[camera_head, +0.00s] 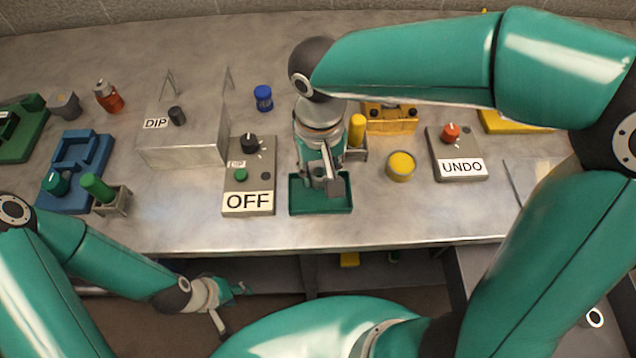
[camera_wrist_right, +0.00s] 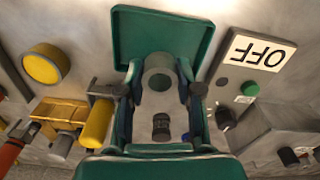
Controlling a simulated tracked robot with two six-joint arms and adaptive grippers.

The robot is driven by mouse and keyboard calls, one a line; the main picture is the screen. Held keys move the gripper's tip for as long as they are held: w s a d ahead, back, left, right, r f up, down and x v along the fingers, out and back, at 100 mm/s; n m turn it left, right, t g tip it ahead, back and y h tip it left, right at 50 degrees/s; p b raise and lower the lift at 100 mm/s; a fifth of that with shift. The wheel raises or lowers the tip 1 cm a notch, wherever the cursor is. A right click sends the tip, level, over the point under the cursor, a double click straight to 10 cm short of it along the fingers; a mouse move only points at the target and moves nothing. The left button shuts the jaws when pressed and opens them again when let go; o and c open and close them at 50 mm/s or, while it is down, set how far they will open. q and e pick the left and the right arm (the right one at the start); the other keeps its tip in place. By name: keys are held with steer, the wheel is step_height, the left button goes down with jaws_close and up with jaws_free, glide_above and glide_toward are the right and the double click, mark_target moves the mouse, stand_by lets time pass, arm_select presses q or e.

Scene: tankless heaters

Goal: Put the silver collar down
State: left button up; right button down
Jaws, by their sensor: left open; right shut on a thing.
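The silver collar (camera_wrist_right: 158,72) is a grey ring between the fingertips of my right gripper (camera_wrist_right: 159,88) in the right wrist view. In the head view, my right gripper (camera_head: 326,180) points down over the green tray (camera_head: 300,207) at the table's front. The tray also shows behind the collar in the right wrist view (camera_wrist_right: 135,22). The collar is largely hidden by the fingers in the head view. I cannot tell whether it touches the tray floor. My left gripper (camera_head: 228,305) is open and empty, low in front of the table edge.
The OFF box (camera_head: 249,185) stands just left of the tray. A yellow cylinder (camera_head: 357,129) in a holder is close behind it. A yellow round piece (camera_head: 400,166) and the UNDO box (camera_head: 456,150) lie to the right. A metal DIP housing (camera_head: 185,140) stands further left.

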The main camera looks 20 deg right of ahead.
mark_target(319, 193)
steer(key=shift+f, duration=2.4)
steer(key=c, duration=0.8)
jaws_free()
steer(key=shift+f, duration=0.1)
steer(key=shift+o, duration=0.2)
step_height(319, 193, up, 12)
steer(key=shift+r, duration=0.15)
